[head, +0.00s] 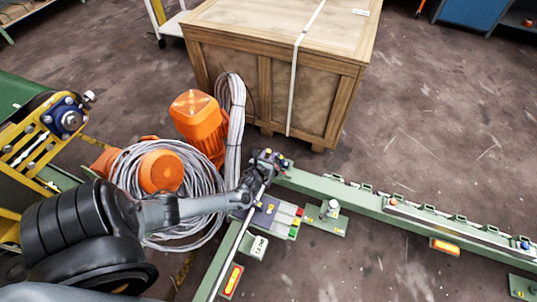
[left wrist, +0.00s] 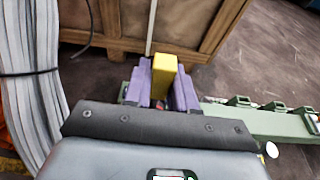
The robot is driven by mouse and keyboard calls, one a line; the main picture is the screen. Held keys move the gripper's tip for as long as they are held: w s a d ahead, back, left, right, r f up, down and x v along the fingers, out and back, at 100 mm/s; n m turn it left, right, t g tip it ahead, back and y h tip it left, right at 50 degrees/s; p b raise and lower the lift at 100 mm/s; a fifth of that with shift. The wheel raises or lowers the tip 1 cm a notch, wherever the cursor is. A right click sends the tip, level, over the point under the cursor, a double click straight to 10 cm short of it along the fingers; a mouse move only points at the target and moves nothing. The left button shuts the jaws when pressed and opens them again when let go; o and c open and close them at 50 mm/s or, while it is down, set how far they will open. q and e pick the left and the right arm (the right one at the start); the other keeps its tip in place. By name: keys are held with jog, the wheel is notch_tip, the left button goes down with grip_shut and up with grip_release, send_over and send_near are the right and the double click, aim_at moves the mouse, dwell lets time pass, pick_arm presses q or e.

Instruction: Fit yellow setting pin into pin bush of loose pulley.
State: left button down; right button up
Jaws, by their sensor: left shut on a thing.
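My left gripper (head: 268,160) is above the green rail near the middle of the head view. Its purple fingers (left wrist: 162,88) show in the left wrist view, shut on the yellow setting pin (left wrist: 163,75). The pin's yellow block stands up between the fingers, and its lower end is hidden. In the head view the pin is only a small yellow spot at the fingertips. I cannot clearly pick out the loose pulley or its pin bush in either view. My right gripper is not in view.
A wooden crate (head: 270,55) stands behind the gripper. An orange motor (head: 198,120) and coiled grey cable (head: 175,190) are close on the left. A green rail (head: 420,222) runs right. A yellow machine with a blue hub (head: 69,119) is at the left. Floor at right is clear.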

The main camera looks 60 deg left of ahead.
pick_arm(q)
jog(key=shift+f+b, duration=0.55)
jog(key=shift+f, duration=0.35)
dwell(0.9)
jog(key=shift+p, duration=0.65)
dwell(0.5)
jog(key=shift+f, duration=0.2)
jog(key=shift+f+b, duration=0.9)
jog(key=shift+f+b, duration=0.85)
jog(key=shift+f, duration=0.2)
jog(key=shift+f+b, duration=1.1)
jog(key=shift+f, duration=0.2)
